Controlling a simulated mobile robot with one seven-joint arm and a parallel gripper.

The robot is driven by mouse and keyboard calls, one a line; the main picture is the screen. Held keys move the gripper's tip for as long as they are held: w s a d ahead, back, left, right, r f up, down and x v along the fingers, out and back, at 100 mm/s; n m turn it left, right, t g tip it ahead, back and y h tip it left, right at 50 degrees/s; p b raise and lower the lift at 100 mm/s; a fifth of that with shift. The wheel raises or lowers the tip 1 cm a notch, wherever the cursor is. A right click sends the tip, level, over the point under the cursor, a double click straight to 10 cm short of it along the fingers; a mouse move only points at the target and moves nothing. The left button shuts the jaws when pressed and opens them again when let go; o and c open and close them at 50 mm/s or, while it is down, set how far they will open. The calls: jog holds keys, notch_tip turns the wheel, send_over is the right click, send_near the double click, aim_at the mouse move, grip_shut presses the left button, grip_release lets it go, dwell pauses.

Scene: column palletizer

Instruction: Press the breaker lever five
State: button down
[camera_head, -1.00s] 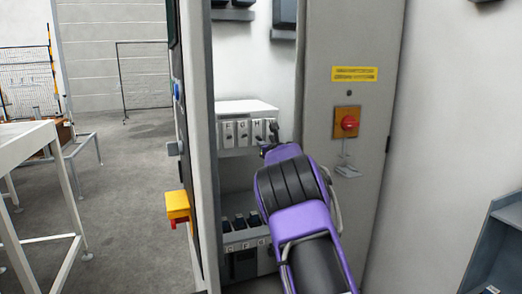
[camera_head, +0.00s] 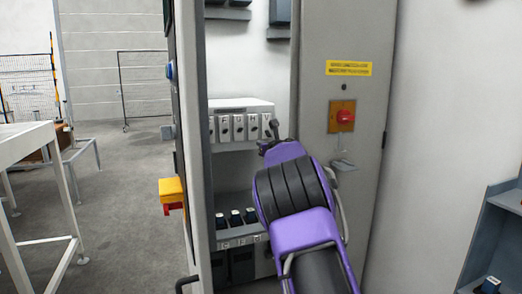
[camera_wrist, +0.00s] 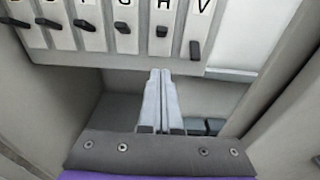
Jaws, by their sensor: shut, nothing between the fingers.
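A row of white breakers (camera_head: 238,127) with small dark levers stands inside the open cabinet, and it fills the top of the wrist view. Letters label it there; G, H and V are readable on the right, and no numeral five can be read. The rightmost lever (camera_wrist: 195,49), under V, hangs lower than the others. The lever under H (camera_wrist: 162,31) is left of it. My gripper (camera_wrist: 160,73) is shut and empty, with its fingertips just below the row, beneath the H lever. In the head view my gripper (camera_head: 270,134) is near the row's right end.
A lower row of dark switches (camera_head: 236,218) sits on a ledge beneath. The cabinet's right side carries a red rotary switch (camera_head: 345,117) and a yellow label (camera_head: 348,68). A yellow box (camera_head: 171,190) juts from the left edge. Open floor lies left.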

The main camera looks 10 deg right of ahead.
jog(key=s+r, duration=0.5)
jog(key=r, duration=0.1)
jog(key=shift+s+d, duration=0.15)
jog(key=shift+d, duration=0.25)
